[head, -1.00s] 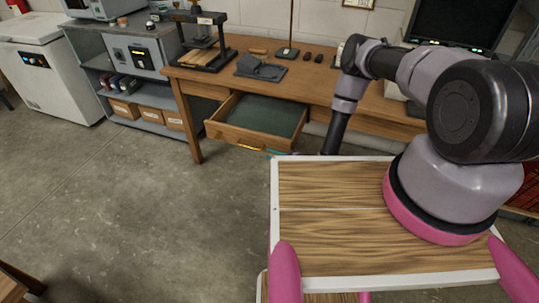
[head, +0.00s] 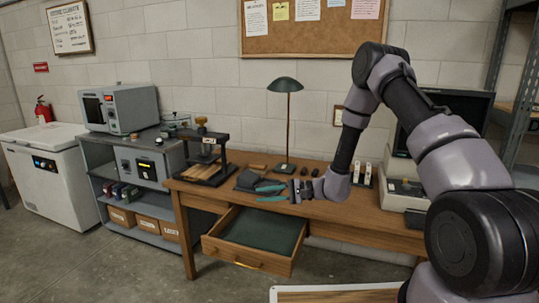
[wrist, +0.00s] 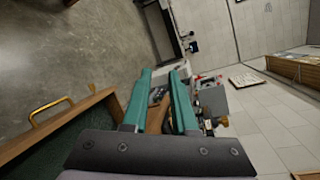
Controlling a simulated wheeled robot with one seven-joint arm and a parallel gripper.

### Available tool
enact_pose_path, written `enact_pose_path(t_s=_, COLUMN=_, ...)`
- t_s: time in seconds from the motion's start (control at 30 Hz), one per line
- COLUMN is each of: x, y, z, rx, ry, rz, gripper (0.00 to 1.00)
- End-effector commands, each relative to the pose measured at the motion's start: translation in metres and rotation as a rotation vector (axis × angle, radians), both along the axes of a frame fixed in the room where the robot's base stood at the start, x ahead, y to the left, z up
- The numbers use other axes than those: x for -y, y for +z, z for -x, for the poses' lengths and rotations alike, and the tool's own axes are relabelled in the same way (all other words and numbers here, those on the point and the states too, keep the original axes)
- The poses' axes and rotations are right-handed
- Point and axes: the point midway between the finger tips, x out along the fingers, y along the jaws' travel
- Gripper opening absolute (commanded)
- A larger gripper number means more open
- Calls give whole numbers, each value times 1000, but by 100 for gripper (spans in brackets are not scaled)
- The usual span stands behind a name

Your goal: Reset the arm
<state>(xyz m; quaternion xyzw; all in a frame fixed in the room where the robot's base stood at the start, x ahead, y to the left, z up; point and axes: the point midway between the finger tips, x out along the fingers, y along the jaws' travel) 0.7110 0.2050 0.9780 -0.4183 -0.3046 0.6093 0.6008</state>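My gripper (head: 262,193) is at the end of my raised arm, in front of the desk and above the pulled-out drawer (head: 250,262). Its two teal fingers are apart with nothing between them. The wrist view also shows the open gripper (wrist: 161,80), pointing along the desk. The drawer has a green lining, looks empty, and has a brass handle. Its handle and edge also show at the left of the wrist view (wrist: 65,128).
The wooden desk (head: 390,228) carries a press (head: 205,150), a green lamp (head: 286,88), a dark folded cloth (head: 246,179) and a monitor. A grey shelf unit (head: 145,165) and white chest freezer (head: 52,170) stand at left. The floor before them is clear.

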Motion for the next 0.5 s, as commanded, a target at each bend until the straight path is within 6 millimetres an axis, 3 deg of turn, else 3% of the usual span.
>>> enact_pose_path(t_s=0.03, x=4, y=28, z=3, rx=24, ry=43, rz=28, gripper=26)
enact_pose_path(t_s=0.2, x=21, y=98, z=27, rx=67, ry=164, rz=148, gripper=26)
enact_pose_path(t_s=0.5, x=70, y=192, z=82, rx=156, ry=265, rz=439, gripper=26)
